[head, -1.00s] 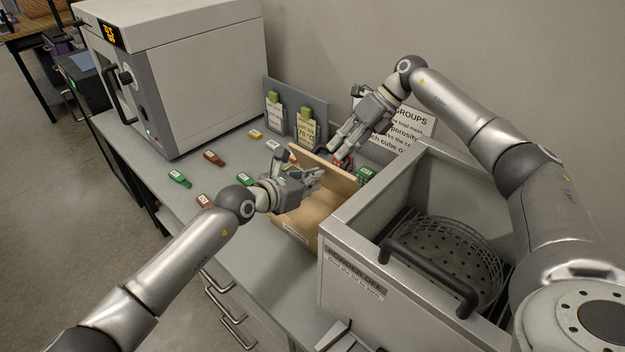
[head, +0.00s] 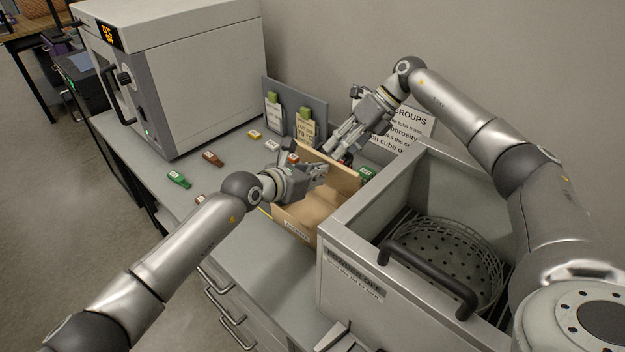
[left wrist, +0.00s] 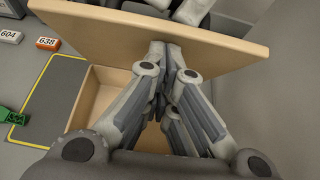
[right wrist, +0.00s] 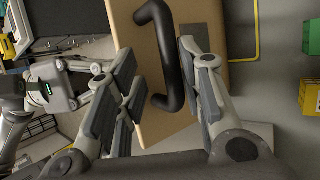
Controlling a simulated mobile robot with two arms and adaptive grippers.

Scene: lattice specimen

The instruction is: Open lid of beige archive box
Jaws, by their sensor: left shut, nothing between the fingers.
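The beige archive box (head: 297,232) stands on the bench, its lid (head: 340,172) swung up at a steep tilt along the far side. In the left wrist view the box interior (left wrist: 100,95) shows as a bare beige floor below the raised lid (left wrist: 150,36). My left gripper (head: 323,170) is shut and empty over the box, its fingertips (left wrist: 170,48) at the lid's inner face, seemingly touching it. My right gripper (head: 335,150) is open behind the lid; in the right wrist view its fingers (right wrist: 160,75) are apart, with the lid's black handle (right wrist: 165,55) between them in the picture.
A grey powder bin (head: 350,265) with a black handle and a perforated basket (head: 440,262) stands close right of the box. An oven (head: 180,75) stands at the back left. Small coloured tagged pieces (head: 213,158) lie on the bench; a card rack (head: 300,112) stands behind.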

